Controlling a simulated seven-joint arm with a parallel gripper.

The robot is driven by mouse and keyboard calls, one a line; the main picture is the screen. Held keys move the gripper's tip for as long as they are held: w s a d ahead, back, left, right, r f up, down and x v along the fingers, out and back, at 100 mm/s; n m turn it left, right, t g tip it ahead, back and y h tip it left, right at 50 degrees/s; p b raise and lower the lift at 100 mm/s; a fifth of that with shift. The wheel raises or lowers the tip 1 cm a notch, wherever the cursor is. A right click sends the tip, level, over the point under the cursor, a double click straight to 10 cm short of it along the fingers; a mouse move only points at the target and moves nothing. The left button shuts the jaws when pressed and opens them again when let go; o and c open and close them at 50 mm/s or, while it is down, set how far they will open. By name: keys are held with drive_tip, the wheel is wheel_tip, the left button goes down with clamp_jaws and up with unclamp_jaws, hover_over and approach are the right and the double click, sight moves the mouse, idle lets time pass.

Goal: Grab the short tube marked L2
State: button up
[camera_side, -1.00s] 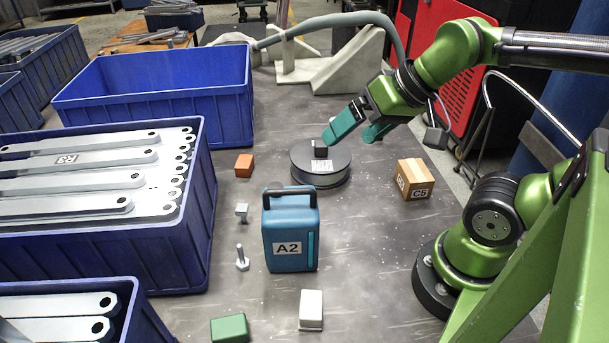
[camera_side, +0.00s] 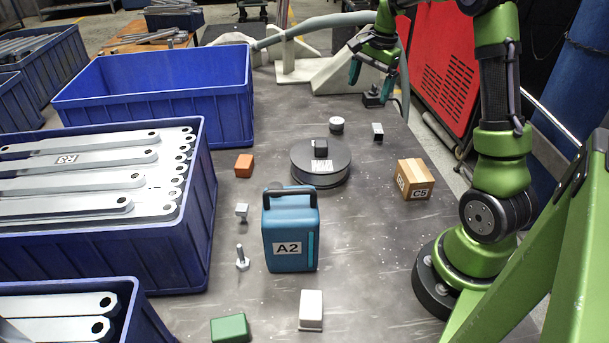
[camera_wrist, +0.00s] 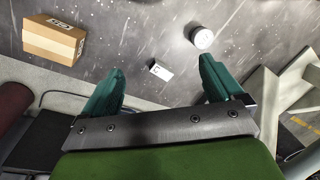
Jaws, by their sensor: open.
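A small, short square-looking tube (camera_side: 377,131) lies on the grey work surface behind and right of the round black disc. It is pale with a dark end. In the wrist view the tube (camera_wrist: 160,70) lies between the lines of my fingers, with a small dark mark too small to read, so I cannot confirm L2. A short white round piece (camera_side: 337,125) stands left of it and also shows in the wrist view (camera_wrist: 202,38). My gripper (camera_side: 373,80) is open and empty, raised above the far edge of the surface, apart from both pieces.
A black disc (camera_side: 320,175) carries a small dark block. A cardboard box (camera_side: 414,180) stands to the right. The blue A2 canister (camera_side: 290,243) and several small parts are nearer. Blue bins line the left. A black-based part (camera_side: 372,99) and pale supports (camera_side: 345,70) are at the back.

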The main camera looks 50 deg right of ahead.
drive_tip(key=d+f+m+g, duration=0.1)
drive_tip(key=d+f+m, duration=0.2)
drive_tip(key=d+m, duration=0.35)
drive_tip(key=m, duration=0.3)
hover_over(378, 128)
drive_tip(key=shift+g, duration=0.3)
drive_tip(key=f, duration=0.9)
drive_tip(key=shift+w+a+f, duration=0.1)
drive_tip(key=shift+w+f, duration=0.15)
drive_tip(key=shift+w, duration=0.1)
drive_tip(key=shift+s+f, duration=0.2)
drive_tip(key=shift+f, duration=1.2)
drive_tip(key=shift+s+f, duration=0.15)
drive_tip(key=shift+f, duration=1.2)
drive_tip(key=shift+c, duration=0.2)
drive_tip(key=c, duration=1.1)
